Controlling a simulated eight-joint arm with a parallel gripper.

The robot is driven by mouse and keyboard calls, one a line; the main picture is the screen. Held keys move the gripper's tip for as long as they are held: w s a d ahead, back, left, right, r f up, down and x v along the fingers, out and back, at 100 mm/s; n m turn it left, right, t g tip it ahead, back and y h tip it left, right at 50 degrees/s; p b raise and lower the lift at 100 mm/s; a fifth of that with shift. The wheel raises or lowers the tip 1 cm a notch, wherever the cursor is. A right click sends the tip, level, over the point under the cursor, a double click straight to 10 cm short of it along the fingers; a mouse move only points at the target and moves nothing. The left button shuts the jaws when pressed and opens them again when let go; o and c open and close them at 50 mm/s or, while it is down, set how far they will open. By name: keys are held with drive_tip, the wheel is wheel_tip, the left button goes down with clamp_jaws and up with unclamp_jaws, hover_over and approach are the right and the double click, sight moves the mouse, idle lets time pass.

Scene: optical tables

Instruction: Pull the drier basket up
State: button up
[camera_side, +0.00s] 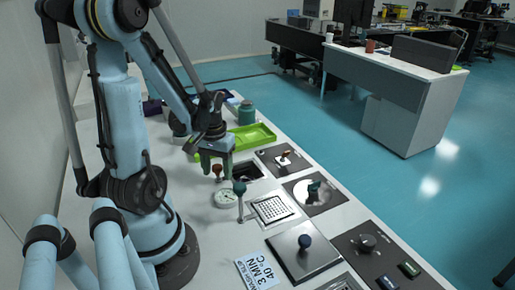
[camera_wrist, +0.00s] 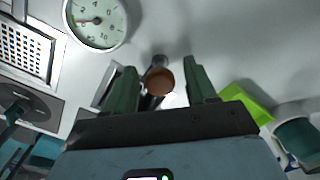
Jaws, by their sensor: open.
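In the wrist view the brown knob (camera_wrist: 160,82) lies between my two green fingers, with a gap on both sides. It stands beside a dark square opening (camera_side: 251,171) in the bench, partly hidden by my gripper. The basket's body is not clearly visible.
A second post with a teal knob (camera_side: 239,187) stands close by, beside a perforated tray (camera_side: 272,208). A white round dial (camera_side: 226,198) lies near both posts. A green tray (camera_side: 252,137) and a teal jar (camera_side: 246,112) are behind. Knobbed panels (camera_side: 316,195) line the right.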

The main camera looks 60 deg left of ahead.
drive_tip(key=shift+f, duration=0.1)
clamp_jaws()
idle(0.3)
drive_tip(key=shift+r, duration=3.25)
unclamp_jaws()
wheel_tip(320, 180, up, 12)
